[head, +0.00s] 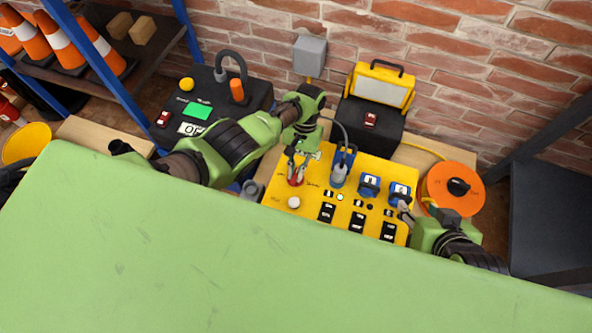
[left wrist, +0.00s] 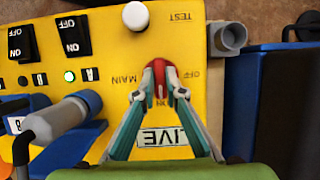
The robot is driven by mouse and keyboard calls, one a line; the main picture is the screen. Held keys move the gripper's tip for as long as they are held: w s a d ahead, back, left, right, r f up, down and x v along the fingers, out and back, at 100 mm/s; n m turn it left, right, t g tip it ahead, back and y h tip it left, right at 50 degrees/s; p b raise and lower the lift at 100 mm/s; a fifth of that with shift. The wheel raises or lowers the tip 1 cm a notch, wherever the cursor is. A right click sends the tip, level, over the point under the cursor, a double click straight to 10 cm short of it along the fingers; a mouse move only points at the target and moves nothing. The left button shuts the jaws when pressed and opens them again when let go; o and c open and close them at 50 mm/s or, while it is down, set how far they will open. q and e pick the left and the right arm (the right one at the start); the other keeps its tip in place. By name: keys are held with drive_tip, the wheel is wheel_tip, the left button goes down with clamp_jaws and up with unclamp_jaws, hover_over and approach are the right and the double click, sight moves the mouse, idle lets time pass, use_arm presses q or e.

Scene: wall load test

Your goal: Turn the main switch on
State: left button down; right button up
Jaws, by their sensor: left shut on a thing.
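The main switch is a red knob (left wrist: 159,70) on the yellow panel (left wrist: 120,20), with MAIN, ON and OFF printed around it. My left gripper (left wrist: 160,86) is shut on this red knob, its fingertips on either side of it. In the head view my left gripper (head: 297,172) reaches down to the panel's left part, and little of the red knob (head: 295,183) shows there. My right gripper (head: 404,208) is at the panel's right edge, beside a blue socket (head: 399,195); its fingers are too small to read.
A white TEST button (left wrist: 136,16), black rocker switches (left wrist: 73,36) and a lit green lamp (left wrist: 70,76) are on the panel. A grey-blue plug (head: 339,174) with a cable stands beside the knob. An orange cable reel (head: 448,188) stands to the right.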

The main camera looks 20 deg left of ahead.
use_arm(q)
drive_tip(key=shift+s+d, duration=0.1)
drive_tip(key=shift+s, duration=0.05)
drive_tip(key=c, duration=2.1)
unclamp_jaws()
drive_tip(key=v, duration=1.2)
